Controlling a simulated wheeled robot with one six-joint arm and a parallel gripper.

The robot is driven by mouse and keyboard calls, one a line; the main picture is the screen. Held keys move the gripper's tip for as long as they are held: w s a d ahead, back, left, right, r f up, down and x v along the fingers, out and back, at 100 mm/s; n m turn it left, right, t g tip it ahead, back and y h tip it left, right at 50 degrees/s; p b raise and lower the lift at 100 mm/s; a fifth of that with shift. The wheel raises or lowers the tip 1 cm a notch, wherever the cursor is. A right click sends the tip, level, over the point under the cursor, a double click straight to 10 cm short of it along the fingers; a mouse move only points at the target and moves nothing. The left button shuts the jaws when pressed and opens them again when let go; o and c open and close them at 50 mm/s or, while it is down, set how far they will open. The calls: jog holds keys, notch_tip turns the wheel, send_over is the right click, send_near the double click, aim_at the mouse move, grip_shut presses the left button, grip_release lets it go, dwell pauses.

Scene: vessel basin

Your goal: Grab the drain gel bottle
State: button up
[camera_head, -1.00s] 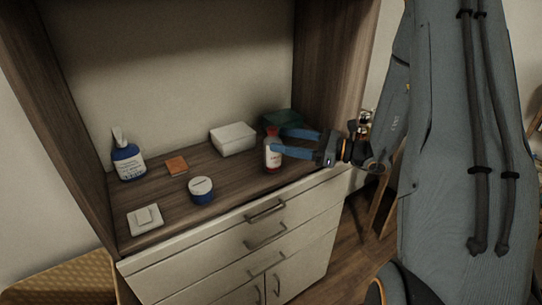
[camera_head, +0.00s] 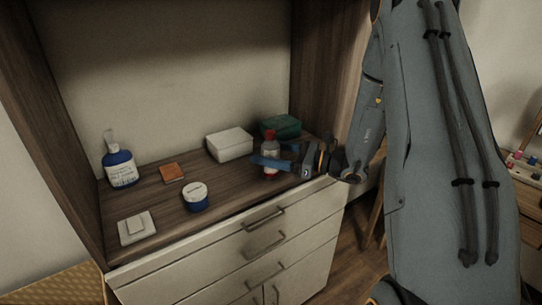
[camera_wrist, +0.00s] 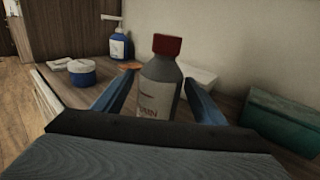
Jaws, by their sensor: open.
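The drain gel bottle (camera_head: 270,145) stands upright near the right end of the wooden counter in the head view. It has a red cap and a pale label with partly readable print. In the wrist view the bottle (camera_wrist: 158,92) looks grey with a red cap and stands between the two blue fingers. My gripper (camera_head: 270,161) is open, with its fingers around the bottle from the right. A gap shows between each finger and the bottle in the wrist view (camera_wrist: 160,95). The near finger hides part of the bottle in the head view.
Behind the bottle are a white box (camera_head: 229,146) and a green box (camera_head: 281,126). A blue pump bottle (camera_head: 120,168), an orange square (camera_head: 172,172), a blue-and-white tub (camera_head: 195,197) and a white switch-like plate (camera_head: 137,228) lie to the left. Drawers (camera_head: 240,245) are below.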

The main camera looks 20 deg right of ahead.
jog(key=shift+p+x, duration=0.4)
jog(key=shift+x, duration=1.15)
jog(key=shift+c, duration=0.2)
jog(key=shift+r, duration=0.1)
jog(key=c, duration=1.2)
jog(key=shift+c, duration=0.2)
